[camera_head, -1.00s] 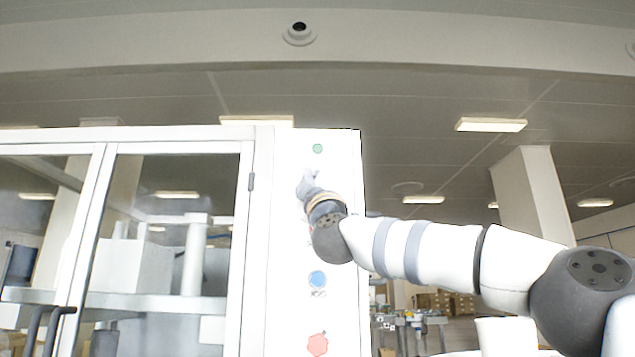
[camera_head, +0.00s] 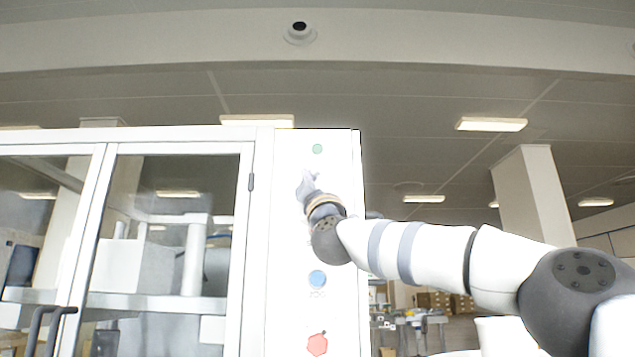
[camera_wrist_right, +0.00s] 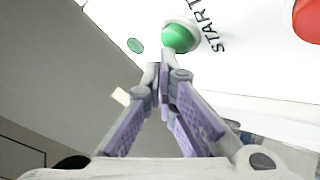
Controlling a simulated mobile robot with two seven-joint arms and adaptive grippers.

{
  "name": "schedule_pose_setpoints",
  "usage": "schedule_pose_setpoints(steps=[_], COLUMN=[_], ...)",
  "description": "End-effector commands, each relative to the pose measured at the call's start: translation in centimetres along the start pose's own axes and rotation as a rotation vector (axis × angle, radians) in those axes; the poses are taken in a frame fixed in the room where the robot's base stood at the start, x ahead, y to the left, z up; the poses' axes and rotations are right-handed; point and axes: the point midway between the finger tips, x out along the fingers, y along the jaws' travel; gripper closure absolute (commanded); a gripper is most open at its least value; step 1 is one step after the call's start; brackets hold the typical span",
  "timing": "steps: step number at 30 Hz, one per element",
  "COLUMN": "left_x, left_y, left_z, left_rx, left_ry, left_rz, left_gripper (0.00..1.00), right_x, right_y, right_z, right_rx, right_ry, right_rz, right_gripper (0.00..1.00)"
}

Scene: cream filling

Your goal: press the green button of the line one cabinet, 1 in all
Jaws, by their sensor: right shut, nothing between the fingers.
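The white cabinet's button panel (camera_head: 285,250) stands at the centre of the head view. My right gripper (camera_head: 308,180) is in front of its upper part, fingers shut and empty, and covers that stretch of the panel. In the right wrist view the green button (camera_wrist_right: 178,37), round with a pale collar and "START" beside it, lies just past the tips of the shut fingers (camera_wrist_right: 165,62). The tips overlap its lower edge in the picture; I cannot tell whether they touch it. My left gripper is not in view.
A small green disc (camera_head: 317,148) sits at the panel's top, above my gripper. A blue button (camera_head: 317,279) and a red button (camera_head: 317,345) are below it. Glass doors with dark handles (camera_head: 55,315) are on the left.

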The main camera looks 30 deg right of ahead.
Motion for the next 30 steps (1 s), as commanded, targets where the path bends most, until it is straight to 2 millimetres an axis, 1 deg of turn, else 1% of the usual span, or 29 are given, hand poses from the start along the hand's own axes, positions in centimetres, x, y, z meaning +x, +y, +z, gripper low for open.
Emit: schedule_pose_setpoints(steps=[30], left_x=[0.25], left_y=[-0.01], left_z=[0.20], left_rx=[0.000], left_ry=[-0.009], left_rz=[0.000], left_gripper=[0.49], right_x=[0.73], right_y=[-0.61], right_z=[0.56], right_rx=[0.000], right_ry=[0.000], right_rz=[-0.001], right_gripper=[1.00])
